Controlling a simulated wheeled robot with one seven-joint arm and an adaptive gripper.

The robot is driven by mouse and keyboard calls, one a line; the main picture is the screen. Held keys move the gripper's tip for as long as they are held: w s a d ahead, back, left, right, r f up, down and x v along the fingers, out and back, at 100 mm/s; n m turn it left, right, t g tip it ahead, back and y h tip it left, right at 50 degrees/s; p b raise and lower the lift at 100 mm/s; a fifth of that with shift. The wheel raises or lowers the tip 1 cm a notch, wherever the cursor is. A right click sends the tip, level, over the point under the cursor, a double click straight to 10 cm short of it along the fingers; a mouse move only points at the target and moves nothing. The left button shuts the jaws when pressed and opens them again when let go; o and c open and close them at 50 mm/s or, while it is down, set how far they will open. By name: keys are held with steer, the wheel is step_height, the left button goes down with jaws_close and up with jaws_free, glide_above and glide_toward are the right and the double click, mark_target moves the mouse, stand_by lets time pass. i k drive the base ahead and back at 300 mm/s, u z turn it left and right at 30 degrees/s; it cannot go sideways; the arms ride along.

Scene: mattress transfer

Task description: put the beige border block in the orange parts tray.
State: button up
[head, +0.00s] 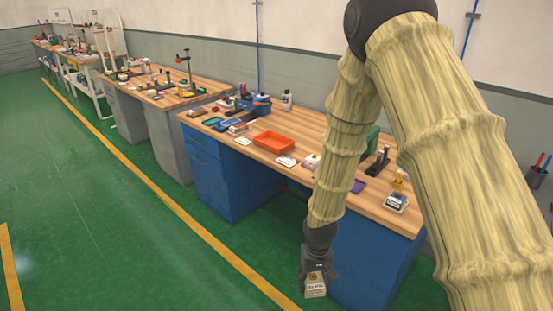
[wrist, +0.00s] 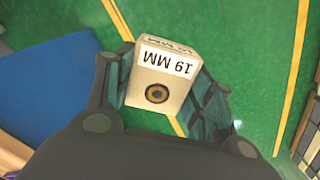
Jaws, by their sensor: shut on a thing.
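The beige block (wrist: 160,92) is between the fingers of my gripper (wrist: 163,98) in the wrist view. It has a white label reading "19 MM" and a dark ring mark. My gripper is shut on it. In the head view the block (head: 316,287) hangs from my gripper (head: 316,272) over the green floor, in front of the blue bench and below its top. The orange parts tray (head: 256,147) lies on the wooden bench top, up and left of my gripper, and looks empty. No part of the tray shows in the wrist view.
The wooden bench top (head: 300,131) holds blue trays, small boxes, a blue machine (head: 256,105), a bottle (head: 287,100) and a purple item (head: 358,186). The blue cabinet (head: 225,178) stands under it. The floor (head: 110,200) to the left is clear. My arm hides part of the bench.

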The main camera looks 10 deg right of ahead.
mark_target(272, 144)
steer(key=u, duration=1.15)
steer(key=i, duration=1.4)
steer(key=z, duration=0.55)
steer(key=i, duration=0.75)
steer(key=z, duration=0.85)
